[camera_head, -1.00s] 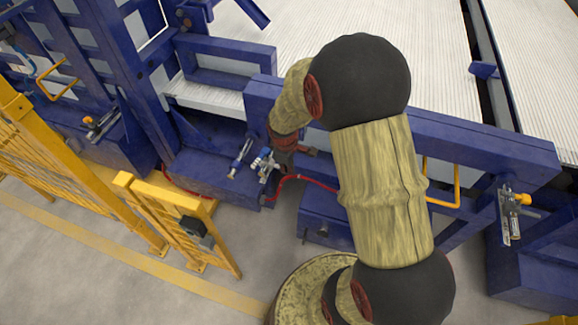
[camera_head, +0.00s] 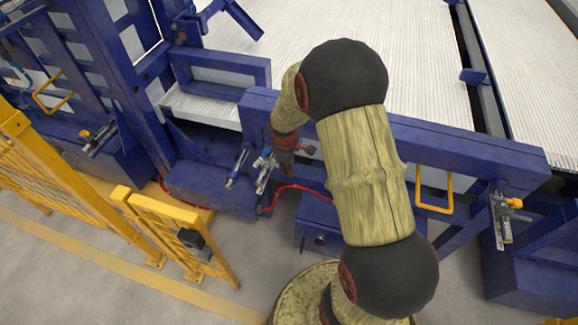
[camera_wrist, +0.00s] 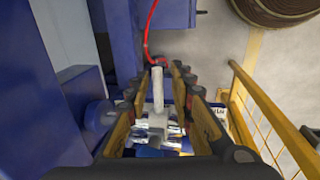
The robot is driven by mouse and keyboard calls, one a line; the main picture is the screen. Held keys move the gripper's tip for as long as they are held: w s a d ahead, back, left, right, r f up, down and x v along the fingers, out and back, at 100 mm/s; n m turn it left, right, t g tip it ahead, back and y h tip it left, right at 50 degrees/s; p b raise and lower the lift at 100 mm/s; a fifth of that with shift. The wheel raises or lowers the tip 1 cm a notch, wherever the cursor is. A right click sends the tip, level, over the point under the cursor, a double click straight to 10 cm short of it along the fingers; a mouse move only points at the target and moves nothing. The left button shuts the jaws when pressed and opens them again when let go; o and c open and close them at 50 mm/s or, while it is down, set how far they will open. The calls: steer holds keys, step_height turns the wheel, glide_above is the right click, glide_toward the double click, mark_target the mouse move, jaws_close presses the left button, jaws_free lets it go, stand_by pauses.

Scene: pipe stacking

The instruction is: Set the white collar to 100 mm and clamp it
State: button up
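In the wrist view a pale white-grey lever or post (camera_wrist: 158,90) stands up between the fingers of my gripper (camera_wrist: 163,88). Below it is a whitish block (camera_wrist: 155,124), which may be the white collar, among shiny metal parts. The fingers are apart, one on each side of the post, with no clear contact. In the head view my gripper (camera_head: 285,164) points down just right of a silver clamp fitting (camera_head: 264,172) on the blue frame. Any scale marks are too small to read.
A blue frame (camera_head: 450,148) stands close to my arm. A red hose (camera_head: 290,187) runs near the gripper. A yellow fence (camera_head: 160,230) is at the left front. Another fitting with an orange handle (camera_head: 503,215) is at the right. Grey floor is open in front.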

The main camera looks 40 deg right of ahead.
steer(key=shift+o, duration=0.4)
step_height(320, 180, up, 12)
steer(key=s+a, duration=0.1)
steer(key=a, duration=0.1)
steer(key=shift+s+f, duration=0.15)
steer(key=shift+s, duration=0.1)
